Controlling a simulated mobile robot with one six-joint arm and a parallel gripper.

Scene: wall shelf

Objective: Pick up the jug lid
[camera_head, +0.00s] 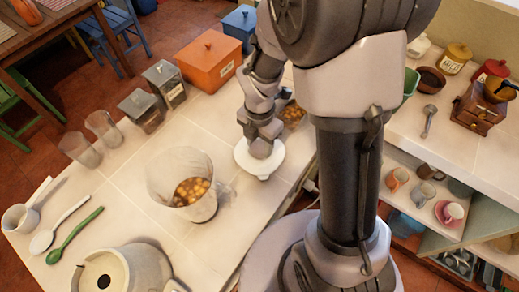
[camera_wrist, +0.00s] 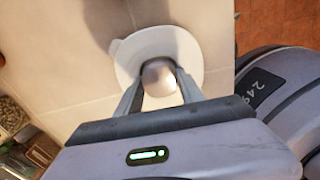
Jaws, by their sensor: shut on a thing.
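The jug lid (camera_head: 248,166) is a white disc with a round knob, on or just above the pale tiled counter; I cannot tell which. My gripper (camera_head: 262,146) reaches down over it from above. A clear open jug (camera_head: 165,172) with round orange-brown pieces inside stands to the left of the lid. My arm hides part of the counter behind the lid.
An orange canister (camera_head: 209,62), a blue canister (camera_head: 240,25) and dark glass jars (camera_head: 165,84) line the back. The right counter holds a grinder (camera_head: 478,108). Tiles between jug and canisters are clear.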

